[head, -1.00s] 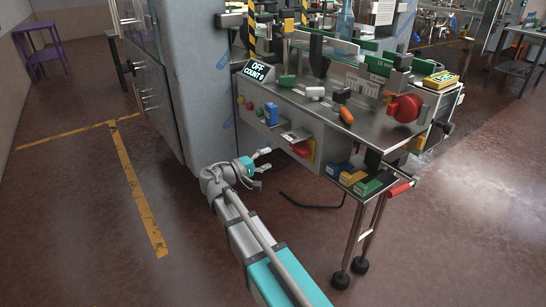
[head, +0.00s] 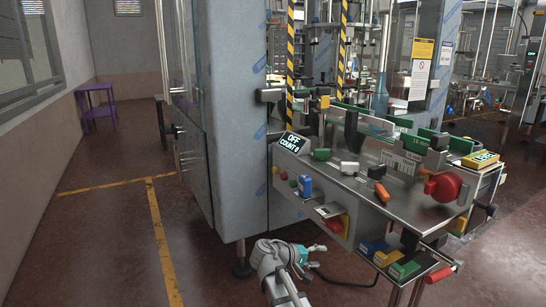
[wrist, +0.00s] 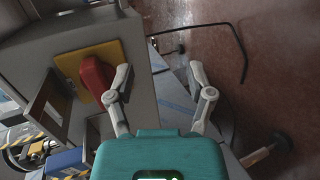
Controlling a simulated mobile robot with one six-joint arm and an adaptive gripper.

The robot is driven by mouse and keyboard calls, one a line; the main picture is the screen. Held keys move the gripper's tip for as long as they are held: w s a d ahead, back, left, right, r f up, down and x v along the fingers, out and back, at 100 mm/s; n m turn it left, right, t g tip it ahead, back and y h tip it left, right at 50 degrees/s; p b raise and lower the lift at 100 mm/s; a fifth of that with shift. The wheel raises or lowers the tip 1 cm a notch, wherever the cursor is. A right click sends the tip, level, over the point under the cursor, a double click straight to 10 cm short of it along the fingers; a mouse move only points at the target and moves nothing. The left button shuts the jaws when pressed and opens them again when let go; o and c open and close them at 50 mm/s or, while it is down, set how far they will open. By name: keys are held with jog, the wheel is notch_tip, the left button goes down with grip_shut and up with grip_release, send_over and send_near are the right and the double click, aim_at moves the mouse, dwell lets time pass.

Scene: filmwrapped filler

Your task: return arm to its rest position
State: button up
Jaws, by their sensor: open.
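My gripper (head: 311,254) is low in the head view, in front of the machine's lower side and below its table. In the wrist view my gripper (wrist: 163,88) shows its two grey fingers spread apart with nothing between them. Close to the left finger in that view is a red switch knob (wrist: 96,76) on a yellow plate (wrist: 116,50). I cannot tell whether the finger touches the knob. Most of my arm is below the head view's lower edge.
The machine table (head: 343,178) carries an "OFF COUNT 0" display (head: 291,143), a red wheel (head: 443,186) and an orange-handled tool (head: 382,191). Coloured boxes (head: 388,257) sit on a low shelf. A dark bent rod (wrist: 243,50) lies by the floor. Open floor (head: 100,235) lies left.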

jog(key=shift+s+d+f+m+g+y, duration=1.45)
jog(key=shift+s+f+m+g+y, duration=0.9)
jog(key=shift+s+f+y, duration=4.65)
notch_tip(320, 180, up, 32)
jog(key=s+h+p, duration=0.1)
jog(key=p, duration=2.9)
jog(key=shift+s+r+p, duration=0.25)
jog(key=shift+p, duration=0.05)
